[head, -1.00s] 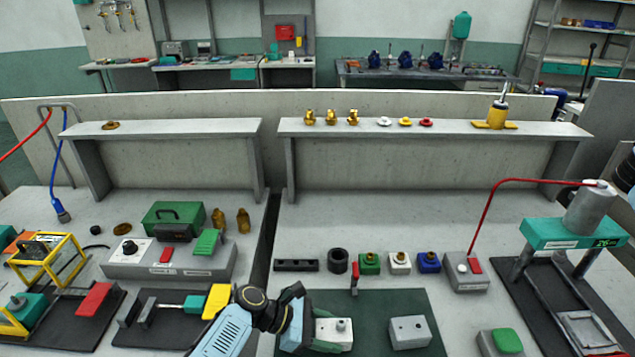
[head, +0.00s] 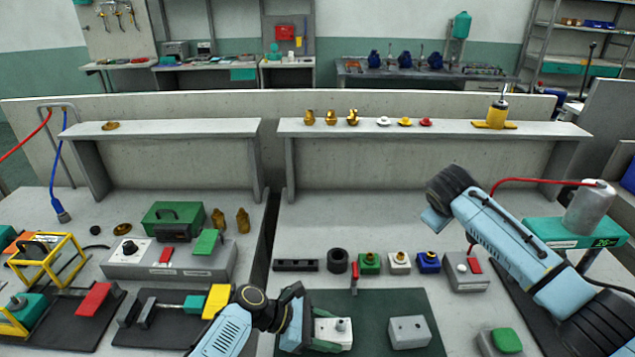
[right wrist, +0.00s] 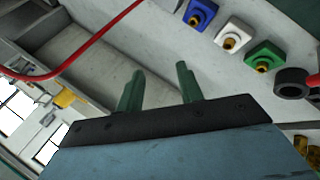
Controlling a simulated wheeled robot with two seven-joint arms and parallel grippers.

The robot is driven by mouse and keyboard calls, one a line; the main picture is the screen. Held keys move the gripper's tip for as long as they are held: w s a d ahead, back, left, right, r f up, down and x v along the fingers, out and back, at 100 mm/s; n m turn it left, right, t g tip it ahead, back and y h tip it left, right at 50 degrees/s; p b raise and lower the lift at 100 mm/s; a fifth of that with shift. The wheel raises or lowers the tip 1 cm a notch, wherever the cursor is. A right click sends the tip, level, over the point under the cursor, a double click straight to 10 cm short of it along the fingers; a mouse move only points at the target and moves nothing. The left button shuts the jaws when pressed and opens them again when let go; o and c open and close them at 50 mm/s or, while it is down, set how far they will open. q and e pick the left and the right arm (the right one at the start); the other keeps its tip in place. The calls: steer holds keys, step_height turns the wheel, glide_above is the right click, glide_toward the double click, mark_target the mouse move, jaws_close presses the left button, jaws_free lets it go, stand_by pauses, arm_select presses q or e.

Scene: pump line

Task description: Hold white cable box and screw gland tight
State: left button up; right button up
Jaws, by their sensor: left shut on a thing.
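A white cable box (head: 334,339) with a small grey fitting (head: 340,325) on top sits on the dark green mat (head: 375,302) in the head view. My left gripper (head: 319,331) is shut on its left side. My right gripper is raised over the right half of the bench, with its fingers hard to make out in the head view. In the right wrist view its two green fingers (right wrist: 158,88) stand apart with nothing between them. Another white box with a brass gland (head: 400,262) stands in a row behind the mat; it also shows in the right wrist view (right wrist: 234,33).
A green box (head: 369,264) and a blue box (head: 428,263) flank the rear white box. A light grey box (head: 409,332) sits on the mat's right. A red cable (head: 530,181) arches behind my right arm. Brass glands (head: 331,117) and coloured rings stand on the shelf (head: 450,130).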

steer(key=s+a+f+n+g+y, duration=0.15)
steer(key=s+a, duration=0.25)
steer(key=a, duration=0.4)
steer(key=s+a+f+m+g+y, duration=0.1)
steer(key=s+a+f+g+y, duration=0.2)
steer(key=a, duration=0.4)
steer(key=n+g, duration=0.2)
glide_above(341, 321)
steer(key=shift+f, duration=4.55)
steer(key=shift+r, duration=0.15)
steer(key=shift+r, duration=1.5)
